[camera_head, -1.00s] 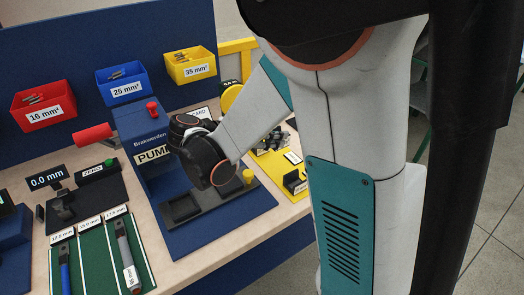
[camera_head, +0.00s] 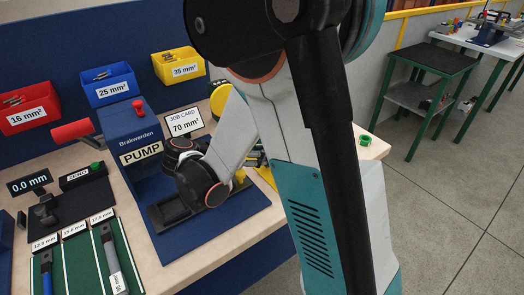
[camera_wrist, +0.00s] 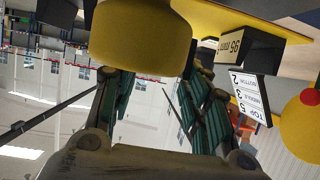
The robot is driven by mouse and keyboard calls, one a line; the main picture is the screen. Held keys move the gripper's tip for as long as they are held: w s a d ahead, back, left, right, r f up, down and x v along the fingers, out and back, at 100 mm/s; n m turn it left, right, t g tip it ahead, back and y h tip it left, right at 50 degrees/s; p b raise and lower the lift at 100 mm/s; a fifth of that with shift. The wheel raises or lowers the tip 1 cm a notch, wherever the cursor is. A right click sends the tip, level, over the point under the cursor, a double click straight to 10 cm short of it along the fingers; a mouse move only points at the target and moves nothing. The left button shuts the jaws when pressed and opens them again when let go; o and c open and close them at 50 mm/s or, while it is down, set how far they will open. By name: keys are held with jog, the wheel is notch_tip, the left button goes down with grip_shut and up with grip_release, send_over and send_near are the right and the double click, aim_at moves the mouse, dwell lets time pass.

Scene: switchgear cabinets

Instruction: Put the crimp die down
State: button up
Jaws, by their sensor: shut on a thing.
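In the wrist view a rounded yellow body (camera_wrist: 140,35) sits between the ends of my fingers; I take it as the crimp die or its grip. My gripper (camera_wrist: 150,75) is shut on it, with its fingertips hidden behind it. In the head view my dark wrist hides the fingers, at the right side of the blue pump (camera_head: 140,128). A black die seat or tray (camera_head: 170,212) lies on the pump's base just left of my wrist. A small yellow cylinder (camera_head: 240,175) shows just right of my wrist.
A black block labelled 95 (camera_wrist: 236,45) stands on a yellow surface close to the held body. A job card reading 70 mm² (camera_head: 186,122) stands behind my wrist. A green tool mat (camera_head: 82,258) lies left. Red, blue and yellow bins line the back panel.

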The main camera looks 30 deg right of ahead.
jog(key=shift+s+f+b, duration=0.2)
jog(key=shift+f+b, duration=0.2)
jog(key=shift+f, duration=0.05)
jog(key=o, duration=1.3)
jog(key=shift+f, duration=0.15)
jog(key=shift+w+r+p, duration=0.15)
jog(key=shift+r+p, duration=0.55)
jog(key=shift+p, duration=0.05)
jog(key=p+v, duration=0.4)
jog(key=v, duration=0.8)
